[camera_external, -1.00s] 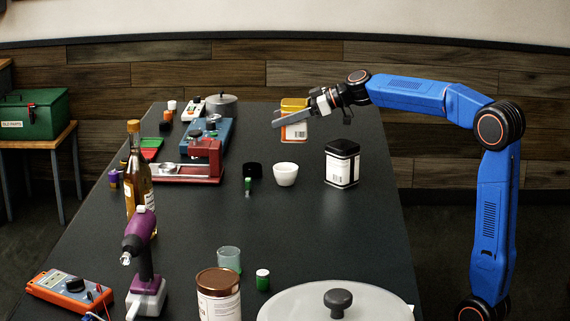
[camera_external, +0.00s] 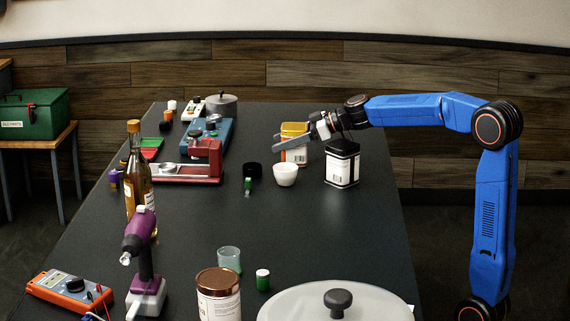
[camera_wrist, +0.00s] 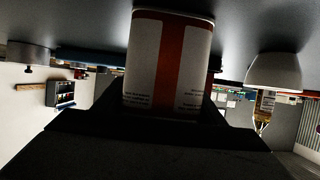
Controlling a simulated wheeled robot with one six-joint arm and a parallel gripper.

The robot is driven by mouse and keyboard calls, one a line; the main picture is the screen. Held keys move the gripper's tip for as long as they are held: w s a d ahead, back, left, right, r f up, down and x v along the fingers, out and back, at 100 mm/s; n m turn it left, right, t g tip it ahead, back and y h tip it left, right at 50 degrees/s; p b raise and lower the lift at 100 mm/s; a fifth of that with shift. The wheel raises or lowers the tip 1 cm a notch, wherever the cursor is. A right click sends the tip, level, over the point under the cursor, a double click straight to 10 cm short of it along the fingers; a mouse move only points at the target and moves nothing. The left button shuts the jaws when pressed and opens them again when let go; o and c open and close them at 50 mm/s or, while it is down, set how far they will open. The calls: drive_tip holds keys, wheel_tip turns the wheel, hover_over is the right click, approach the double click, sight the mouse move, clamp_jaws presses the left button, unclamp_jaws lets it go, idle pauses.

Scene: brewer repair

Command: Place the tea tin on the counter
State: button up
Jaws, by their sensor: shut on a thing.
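The tea tin (camera_external: 295,155) is orange and yellow with a white label. It stands upright in my gripper (camera_external: 293,140), which is shut on it over the far part of the dark counter (camera_external: 330,226). One finger crosses the tin's front below its lid. In the wrist view, the tin (camera_wrist: 167,62) fills the upper middle, with an orange stripe between white panels, above the dark gripper (camera_wrist: 160,118). The tin's base is close to the counter; I cannot tell if it touches.
A white cup (camera_external: 285,175) stands just in front of the tin. A black round lid-like piece (camera_external: 253,170) and a red device (camera_external: 190,171) are to the left. The counter's middle is clear.

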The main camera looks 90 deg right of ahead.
drive_tip(key=o, duration=1.3)
drive_tip(key=shift+r, duration=0.1)
drive_tip(key=v, duration=1.2)
drive_tip(key=shift+a, duration=0.1)
